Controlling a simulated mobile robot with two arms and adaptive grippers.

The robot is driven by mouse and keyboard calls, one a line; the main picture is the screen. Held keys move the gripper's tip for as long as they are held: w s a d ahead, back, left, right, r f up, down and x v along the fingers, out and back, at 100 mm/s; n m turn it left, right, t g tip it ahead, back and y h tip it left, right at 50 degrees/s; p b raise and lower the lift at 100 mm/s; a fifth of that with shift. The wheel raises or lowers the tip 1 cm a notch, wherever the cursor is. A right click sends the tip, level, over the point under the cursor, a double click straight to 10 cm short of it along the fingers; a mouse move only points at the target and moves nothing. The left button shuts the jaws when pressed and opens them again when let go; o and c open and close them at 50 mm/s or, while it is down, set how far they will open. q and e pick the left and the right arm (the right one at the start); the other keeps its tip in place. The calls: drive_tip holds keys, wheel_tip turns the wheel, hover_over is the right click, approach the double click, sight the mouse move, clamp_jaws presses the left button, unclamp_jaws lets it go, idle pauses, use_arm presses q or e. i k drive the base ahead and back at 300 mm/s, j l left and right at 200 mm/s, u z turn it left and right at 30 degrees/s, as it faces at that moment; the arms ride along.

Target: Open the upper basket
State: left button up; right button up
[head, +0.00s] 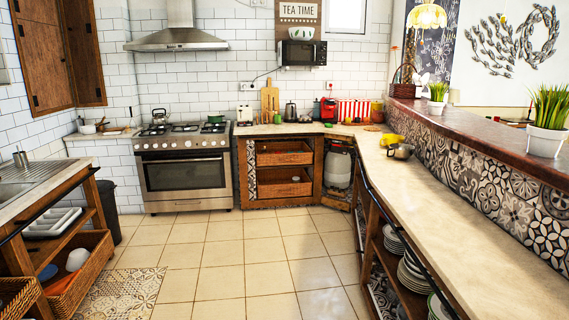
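The upper basket (284,158) is a brown wicker drawer in the wooden cabinet (317,165) under the far counter, right of the oven. It appears pushed in, with a dark gap above it. A similar lower basket (285,189) sits directly below it and also appears pushed in. The head view is from some distance across the kitchen. Neither of my grippers is in view.
Tiled floor (262,252) lies clear between me and the cabinet. A long counter (440,205) with plate shelves runs along the right. The sink counter (40,185) and a protruding wicker basket (92,270) stand left. A stove (183,168) stands at the back.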

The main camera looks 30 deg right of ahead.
sight(284, 158)
drive_tip(key=i+l+z, duration=0.45)
drive_tip(key=i, duration=0.2)
drive_tip(key=i+l+z, duration=0.25)
drive_tip(key=i, duration=0.8)
drive_tip(key=i+z, duration=0.3)
drive_tip(key=i, duration=3)
